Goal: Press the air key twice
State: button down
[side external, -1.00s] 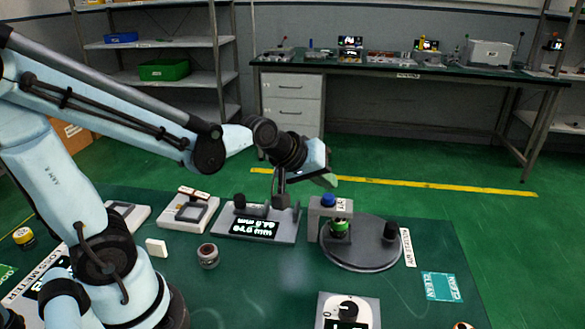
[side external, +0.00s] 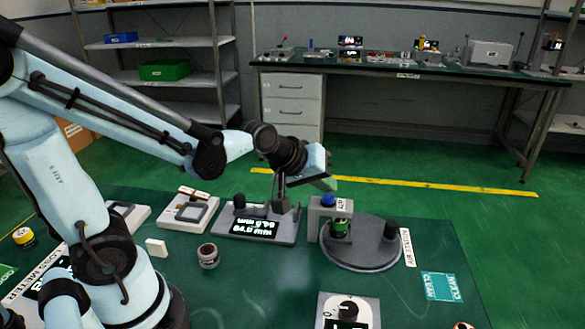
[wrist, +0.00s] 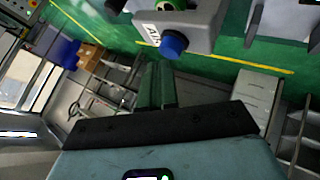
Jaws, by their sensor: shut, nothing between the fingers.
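The air key is a blue round button (side external: 328,200) on top of a grey block labelled AIR (side external: 341,205) at the air station. In the wrist view the blue button (wrist: 173,44) sits at upper middle, beside the AIR label. My gripper (side external: 329,184) is just above the blue button in the side view. In the wrist view my gripper (wrist: 158,80) shows as two green fingers close together, empty, with a visible separation from the button in the picture. I cannot tell from the side view whether the tip touches the button.
The round grey air station plate (side external: 360,256) with a black knob (side external: 391,229) stands right of the block. A grey gauge with a lit display (side external: 253,228) is to the left. A small round pot (side external: 208,256) and a dial box (side external: 348,311) stand nearer. Bare green mat lies between them.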

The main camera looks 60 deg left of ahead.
aim_at(324, 197)
jog(key=shift+f, duration=0.5)
dwell(0.9)
jog(key=shift+r, duration=0.95)
jog(key=shift+r, duration=2.5)
dwell(0.7)
notch_tip(324, 197, up, 4)
jog(key=shift+f, duration=0.1)
jog(key=shift+f, duration=0.1)
dwell(0.4)
